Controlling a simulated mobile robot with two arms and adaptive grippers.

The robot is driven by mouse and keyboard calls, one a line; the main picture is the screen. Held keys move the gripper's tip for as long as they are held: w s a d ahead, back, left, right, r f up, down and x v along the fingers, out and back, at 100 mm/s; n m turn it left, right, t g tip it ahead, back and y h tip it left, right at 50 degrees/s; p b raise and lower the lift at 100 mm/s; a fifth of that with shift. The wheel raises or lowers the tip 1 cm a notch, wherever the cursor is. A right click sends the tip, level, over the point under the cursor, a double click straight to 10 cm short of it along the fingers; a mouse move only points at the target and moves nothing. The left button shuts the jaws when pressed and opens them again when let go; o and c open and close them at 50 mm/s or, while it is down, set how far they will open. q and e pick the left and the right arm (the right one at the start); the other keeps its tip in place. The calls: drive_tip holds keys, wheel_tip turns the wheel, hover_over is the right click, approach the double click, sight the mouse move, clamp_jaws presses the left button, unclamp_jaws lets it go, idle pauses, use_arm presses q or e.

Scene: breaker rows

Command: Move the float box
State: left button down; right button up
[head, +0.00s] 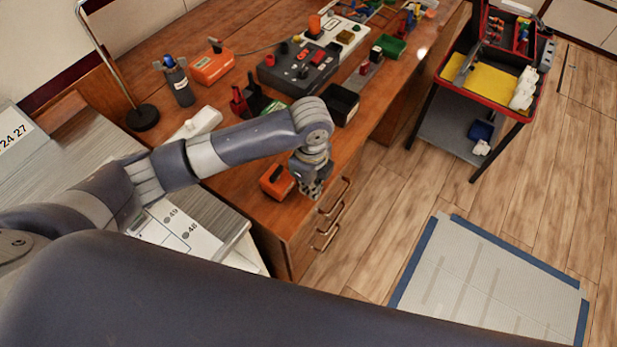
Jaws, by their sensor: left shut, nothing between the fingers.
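I cannot tell for sure which item is the float box. A small orange box with a dark top (272,186) sits near the front edge of the wooden desk (232,188). A larger orange box (211,68) with a dark part on top lies further back on the desk. My left gripper (312,192) is shut and empty. It points down just right of the small orange box, by the desk's front edge, and appears apart from it. My right gripper is not in view.
A dark control box (296,66), a black bin (341,104), a green bin (390,46) and a bottle holder (179,84) crowd the desk. A lamp (142,117) stands at left. A red-rimmed cart (452,80) stands right. Drawer handles (325,237) stick out below. A blue-edged mat (480,290) lies on the floor.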

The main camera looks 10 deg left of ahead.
use_arm(q)
wheel_tip(320, 180, down, 6)
drive_tip(key=shift+w+f+p, duration=0.1)
drive_tip(key=shift+w+p, duration=0.05)
drive_tip(key=shift+p, duration=0.15)
drive_tip(key=shift+w+a+f, duration=0.15)
drive_tip(key=shift+f, duration=0.4)
drive_tip(key=shift+w+a+r+p, duration=0.1)
drive_tip(key=shift+w+a+p, duration=0.15)
drive_tip(key=shift+a, duration=0.35)
drive_tip(key=shift+w+a+r+p, duration=0.1)
drive_tip(key=shift+a+p, duration=0.25)
drive_tip(key=shift+a, duration=0.25)
drive_tip(key=shift+w+a, duration=0.2)
drive_tip(key=shift+a, duration=0.3)
drive_tip(key=shift+f, duration=0.1)
drive_tip(key=shift+w+a, duration=0.1)
drive_tip(key=shift+a, duration=0.1)
drive_tip(key=w+a, duration=0.1)
drive_tip(key=a, duration=0.4)
drive_tip(key=w+a, duration=0.2)
drive_tip(key=a, duration=0.2)
drive_tip(key=w+a, duration=0.2)
drive_tip(key=a, duration=0.3)
drive_tip(key=shift+w+a, duration=0.2)
drive_tip(key=shift+a, duration=0.1)
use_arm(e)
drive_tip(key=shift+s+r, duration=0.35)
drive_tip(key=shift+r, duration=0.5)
